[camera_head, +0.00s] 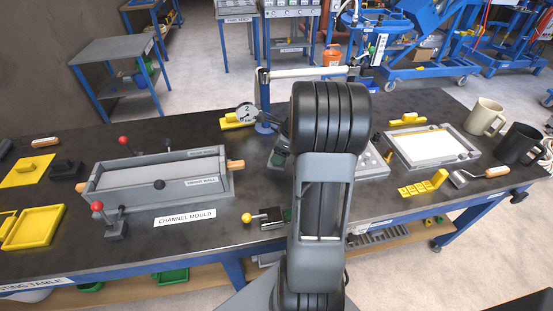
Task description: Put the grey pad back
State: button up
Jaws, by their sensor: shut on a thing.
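My arm rises through the middle of the view, and its thick black upper part hides my gripper and whatever is directly behind it. I cannot pick out the grey pad with certainty. A dark grey block with a raised top (66,167) lies at the left of the bench, beside a yellow plate with a handle (26,170). The grey channel mould (158,187) stands left of my arm, with a light flat surface inside. A light panel in a frame (432,147) lies right of my arm.
The dark bench (190,240) carries red-knobbed clamps (112,218), a yellow-knobbed clamp (268,217), a dial gauge (247,116), a trowel (478,176), and light (483,117) and black (518,144) mugs. A partly hidden grey device (376,165) sits behind my arm.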

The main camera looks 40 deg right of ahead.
jog(key=shift+w+d+f, duration=0.25)
jog(key=shift+w+f, duration=0.65)
jog(key=shift+f, duration=0.3)
jog(key=shift+w+f, duration=0.1)
jog(key=shift+f, duration=1.45)
jog(key=shift+f, duration=0.1)
jog(key=shift+f, duration=0.1)
jog(key=o, duration=0.9)
